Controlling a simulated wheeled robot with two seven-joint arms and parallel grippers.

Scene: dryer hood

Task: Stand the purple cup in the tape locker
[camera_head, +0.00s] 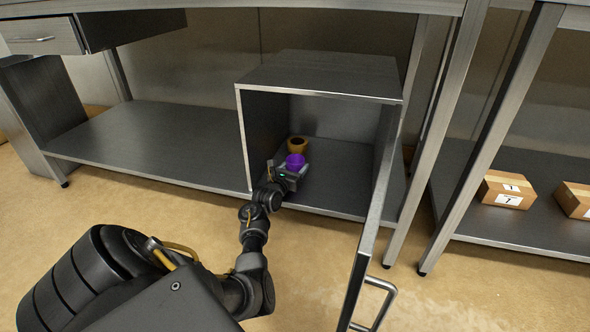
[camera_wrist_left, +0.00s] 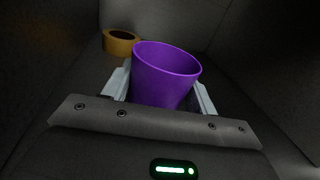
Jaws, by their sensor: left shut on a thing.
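The purple cup (camera_head: 295,161) is inside the open metal locker (camera_head: 322,75), near its front left. My left gripper (camera_head: 289,172) reaches in through the opening and is shut on the cup. In the left wrist view the cup (camera_wrist_left: 164,74) sits between the two fingers, mouth up and roughly upright. Whether its base touches the locker floor is hidden. A tan roll of tape (camera_head: 298,145) lies on the locker floor just behind the cup. It also shows in the left wrist view (camera_wrist_left: 121,43), back left of the cup and apart from it. My right gripper is not in view.
The locker door (camera_head: 366,245) stands open toward me on the right, with a bar handle. The shelf (camera_head: 150,140) to the left is bare. Cardboard boxes (camera_head: 507,189) stand on the right-hand shelf. A drawer (camera_head: 45,37) is open at upper left.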

